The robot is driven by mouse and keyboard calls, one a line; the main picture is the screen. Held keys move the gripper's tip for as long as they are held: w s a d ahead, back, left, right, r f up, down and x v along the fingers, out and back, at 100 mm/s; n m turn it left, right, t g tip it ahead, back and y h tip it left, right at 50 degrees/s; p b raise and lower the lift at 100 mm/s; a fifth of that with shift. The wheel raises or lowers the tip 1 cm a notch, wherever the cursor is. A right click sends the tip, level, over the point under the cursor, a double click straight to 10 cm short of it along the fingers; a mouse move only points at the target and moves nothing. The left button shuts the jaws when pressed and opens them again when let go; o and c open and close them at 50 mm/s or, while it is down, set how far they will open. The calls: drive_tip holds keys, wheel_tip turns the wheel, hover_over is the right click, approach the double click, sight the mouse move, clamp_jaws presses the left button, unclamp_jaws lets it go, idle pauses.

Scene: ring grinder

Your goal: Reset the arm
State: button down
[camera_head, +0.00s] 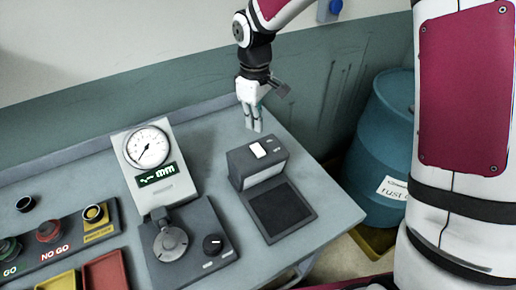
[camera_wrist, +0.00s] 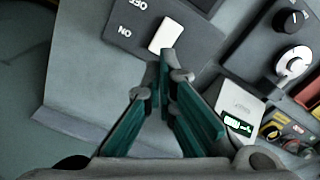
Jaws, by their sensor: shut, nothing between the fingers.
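My gripper (camera_head: 254,124) points down over the back right of the grey workbench (camera_head: 335,207), behind the switch box. In the wrist view my gripper (camera_wrist: 165,65) shows its two green-faced fingers meeting at the tips, shut and empty. The grey switch box (camera_head: 248,165) has a white rocker switch on top. In the wrist view the rocker switch (camera_wrist: 166,36) lies just beyond the fingertips, with ON and OFF marks beside it. I cannot tell the height of the fingertips above the bench.
A dial gauge (camera_head: 147,147) with a green display and a grinder unit (camera_head: 185,243) stand left of the switch box. GO and NO GO sorting spots (camera_head: 48,231) and red and yellow trays (camera_head: 105,271) lie further left. A blue barrel (camera_head: 385,150) stands right of the bench.

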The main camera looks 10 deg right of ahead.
idle(0.4)
drive_tip(key=s+d+r+m+t+h, duration=0.1)
drive_tip(key=s+d+r+m, duration=0.1)
drive_tip(key=s+d+r, duration=0.4)
drive_tip(key=s+d+r+m+t, duration=0.2)
drive_tip(key=s+r+m, duration=0.15)
drive_tip(key=r, duration=0.45)
drive_tip(key=s+d+r+m+t, duration=0.1)
drive_tip(key=s+d+m, duration=0.1)
drive_tip(key=s, duration=0.5)
drive_tip(key=s+d+r+m+t+y+b, duration=0.1)
drive_tip(key=s+d+r+m, duration=0.1)
drive_tip(key=s, duration=0.6)
drive_tip(key=shift+d+r+m+t, duration=0.3)
drive_tip(key=shift+d+m, duration=0.25)
drive_tip(key=shift+w, duration=0.1)
